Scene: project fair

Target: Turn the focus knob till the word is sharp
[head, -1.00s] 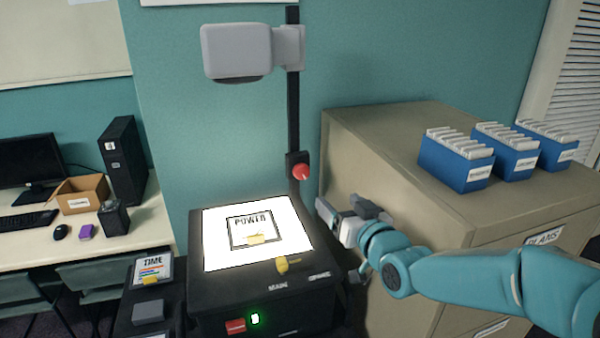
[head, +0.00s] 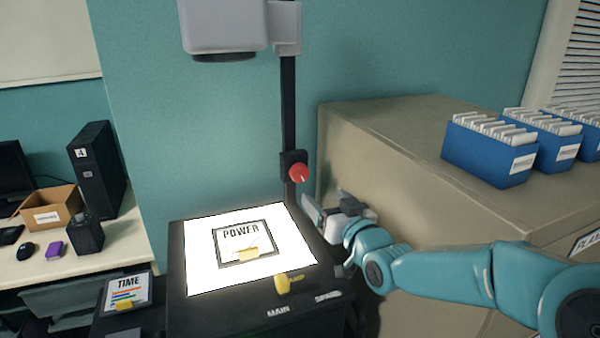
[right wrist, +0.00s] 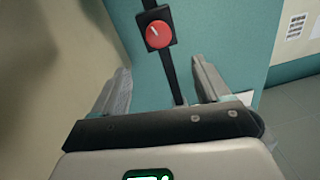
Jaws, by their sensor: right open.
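The red focus knob (head: 298,174) sits on a black block on the projector's upright post (head: 289,100), above the lit stage. It also shows in the right wrist view (right wrist: 158,34), with a pale pointer mark, beyond and between the fingers. The overhead projector's head (head: 222,25) is at the top of the post. A slide reading POWER (head: 241,235) lies on the bright stage (head: 205,276). My right gripper (head: 326,212) is open and empty, below and right of the knob, apart from it. It also shows in the right wrist view (right wrist: 160,88). My left gripper is out of view. No projected word shows.
A beige cabinet (head: 400,150) with blue file boxes (head: 488,152) stands close on the right. A yellow knob (head: 283,284) is on the projector's front. A TIME slide (head: 127,291) lies at lower left. A desk with a cardboard box (head: 50,208) is farther left.

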